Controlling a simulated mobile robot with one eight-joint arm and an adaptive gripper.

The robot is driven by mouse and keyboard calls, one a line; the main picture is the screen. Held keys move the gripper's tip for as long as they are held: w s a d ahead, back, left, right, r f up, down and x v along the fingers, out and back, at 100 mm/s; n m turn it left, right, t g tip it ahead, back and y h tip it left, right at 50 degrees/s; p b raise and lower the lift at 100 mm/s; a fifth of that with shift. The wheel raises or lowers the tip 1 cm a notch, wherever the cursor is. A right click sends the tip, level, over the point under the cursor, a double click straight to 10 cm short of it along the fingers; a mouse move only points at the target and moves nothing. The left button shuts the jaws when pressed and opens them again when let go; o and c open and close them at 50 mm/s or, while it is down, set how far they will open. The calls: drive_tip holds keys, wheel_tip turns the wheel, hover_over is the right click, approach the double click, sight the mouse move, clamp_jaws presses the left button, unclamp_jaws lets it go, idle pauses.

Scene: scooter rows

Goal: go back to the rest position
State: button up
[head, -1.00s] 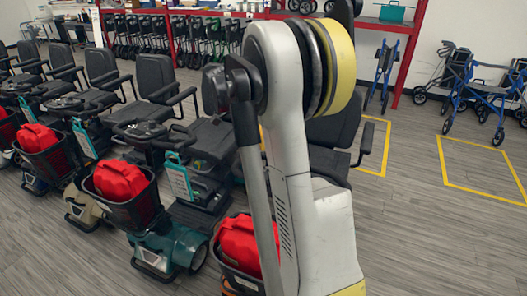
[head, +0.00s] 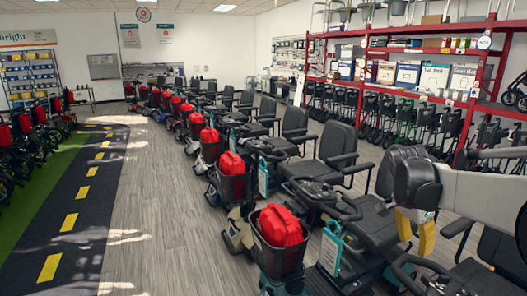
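My arm (head: 475,196) enters from the right edge in the head view. It is a pale link ending in a dark joint, with yellow parts hanging beneath it in front of the nearest scooters. No held object shows.
A long diagonal row of scooters runs from near right to far left. Red bundles sit in front baskets, the nearest bundle being this one (head: 280,226). A red shelf rack (head: 465,103) stands behind at right. Grey floor (head: 165,210) is clear left of the row, beside a dark lane with yellow dashes (head: 69,222).

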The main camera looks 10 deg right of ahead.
drive_tip(key=s+a+n+t+y, duration=0.1)
drive_tip(key=s+a+n, duration=0.3)
drive_tip(key=a, duration=0.5)
drive_tip(key=s+a+n+t+y, duration=0.1)
drive_tip(key=s+a+n+t, duration=0.2)
drive_tip(key=a, duration=0.6)
drive_tip(key=s+a+f+n+t+y, duration=0.1)
drive_tip(key=s+a+n+t+y, duration=0.1)
drive_tip(key=s+a+n, duration=0.5)
drive_tip(key=a+n+t, duration=0.1)
drive_tip(key=a+n, duration=0.1)
drive_tip(key=a, duration=0.1)
drive_tip(key=shift+s, duration=0.2)
drive_tip(key=shift+d, duration=0.1)
